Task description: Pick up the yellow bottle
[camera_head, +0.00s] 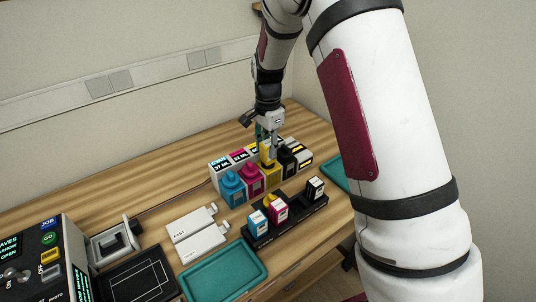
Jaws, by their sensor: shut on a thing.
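The yellow bottle (270,171) stands in a row with the cyan bottle (231,190), the magenta bottle (250,180) and the black bottle (287,163). My gripper (268,146) reaches down from above and is shut on the upper part of the yellow bottle. The fingers hide part of its top. The bottle looks upright between the magenta and black bottles. I cannot tell whether its base touches the table.
White labelled boxes (219,168) stand behind the bottles. A black rack (262,240) with small cartridges is in front. A teal tray (224,272), white flat pieces (200,240) and a control panel (45,262) lie left. The wooden table (130,190) is clear at back left.

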